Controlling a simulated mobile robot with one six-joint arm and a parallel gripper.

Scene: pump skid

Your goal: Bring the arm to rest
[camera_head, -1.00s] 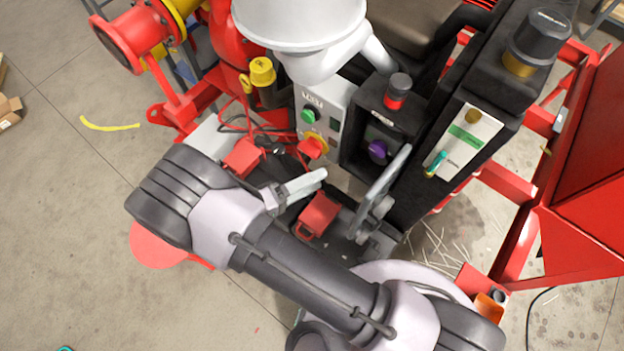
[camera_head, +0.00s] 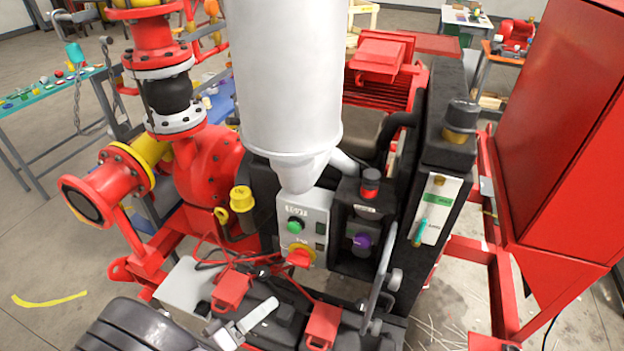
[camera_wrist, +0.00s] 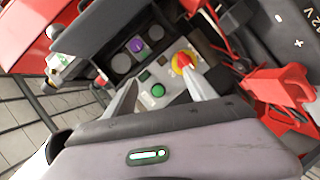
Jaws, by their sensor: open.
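My gripper (camera_wrist: 157,78) is open and empty in the wrist view, its two pale fingers apart. Beyond the fingers is the grey control box with a green button (camera_wrist: 158,90) and a red-yellow rotary switch (camera_wrist: 182,63). In the head view one pale finger of my gripper (camera_head: 257,314) shows at the bottom, above the dark battery area and between two red battery clamps (camera_head: 232,290) (camera_head: 322,325). The control box (camera_head: 303,228) stands behind it. The rest of my arm is mostly cut off by the lower edge.
A black panel with a purple knob (camera_head: 361,241) and a grey lever (camera_head: 383,285) stand right of the control box. A white cylinder (camera_head: 287,80) rises above. A red cabinet (camera_head: 560,130) is at right; red pump pipework (camera_head: 200,170) is at left. Open floor lies at lower left.

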